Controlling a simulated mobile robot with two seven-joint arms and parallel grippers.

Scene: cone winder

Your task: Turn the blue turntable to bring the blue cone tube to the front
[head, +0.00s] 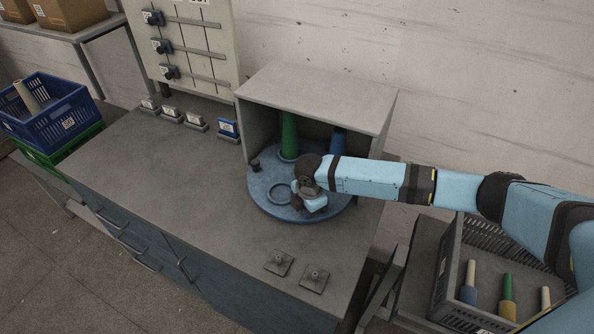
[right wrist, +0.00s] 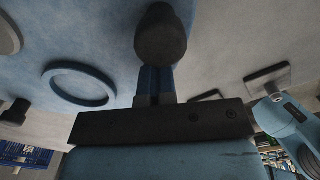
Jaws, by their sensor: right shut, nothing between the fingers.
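The blue turntable (head: 262,200) is a round disc, partly under a grey box-like hood. The blue cone tube (head: 338,139) stands at the back right under the hood, its lower part hidden by my right arm. A green cone tube (head: 289,137) stands left of it. My right gripper (head: 299,198) is over the front of the turntable. In the right wrist view its fingers (right wrist: 155,82) are shut and empty, with a dark knob (right wrist: 160,36) right at their tips; I cannot tell whether they touch. My left gripper is not in view.
The turntable also bears an empty ring (head: 279,194) and a small dark knob (head: 255,166) at its left. The hood (head: 318,93) covers the back. Two small plates with studs (head: 314,277) sit at the front right.

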